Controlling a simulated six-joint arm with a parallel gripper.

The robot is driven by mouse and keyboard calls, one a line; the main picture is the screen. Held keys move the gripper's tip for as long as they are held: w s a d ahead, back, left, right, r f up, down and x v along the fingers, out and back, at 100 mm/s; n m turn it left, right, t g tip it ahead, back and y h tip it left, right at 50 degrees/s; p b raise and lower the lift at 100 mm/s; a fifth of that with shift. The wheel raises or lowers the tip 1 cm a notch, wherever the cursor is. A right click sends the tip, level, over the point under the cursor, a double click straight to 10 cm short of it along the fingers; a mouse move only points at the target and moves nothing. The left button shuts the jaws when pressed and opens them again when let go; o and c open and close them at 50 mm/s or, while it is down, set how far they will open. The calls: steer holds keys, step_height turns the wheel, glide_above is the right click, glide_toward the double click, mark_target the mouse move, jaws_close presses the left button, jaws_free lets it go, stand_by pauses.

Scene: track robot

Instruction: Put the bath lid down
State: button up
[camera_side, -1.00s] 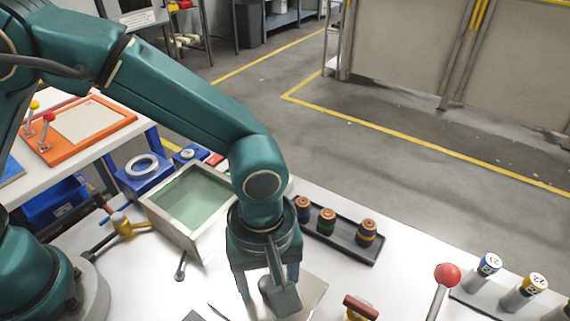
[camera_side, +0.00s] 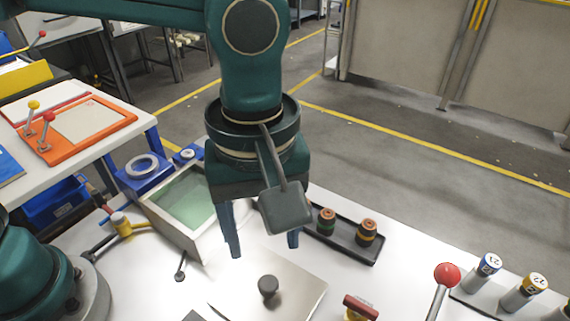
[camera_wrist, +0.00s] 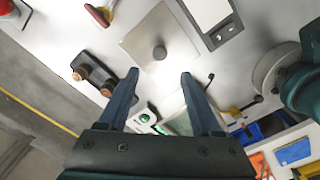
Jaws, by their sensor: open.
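The bath lid (camera_side: 300,290), a flat light metal plate with a dark round knob (camera_side: 268,287), lies flat on the white table. In the wrist view the lid (camera_wrist: 145,40) shows whole, just beyond my fingertips. My gripper (camera_side: 264,248) is above the lid, open and empty, with its two fingers apart; it also shows in the wrist view (camera_wrist: 160,74). The open bath (camera_side: 167,222), a pale box with green liquid, stands to the left behind the lid, uncovered.
A black tray (camera_side: 345,248) with copper-topped spools stands right of my gripper. A red-knobbed lever (camera_side: 446,274), a red-handled tool (camera_side: 360,307) and labelled cylinders (camera_side: 488,264) stand farther right. A yellow valve (camera_side: 122,225) is left of the bath.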

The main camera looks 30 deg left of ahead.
steer(key=a+r+m+t+h, duration=0.1)
steer(key=a+r+m+t, duration=0.3)
steer(key=a, duration=0.8)
steer(key=s+a+f+m+t+y, duration=0.1)
steer(key=s+a+m, duration=0.3)
steer(key=a, duration=0.3)
steer(key=shift+s+a+f+m+t, duration=0.25)
steer(key=shift+s+m+t, duration=0.1)
steer(key=shift+m, duration=0.15)
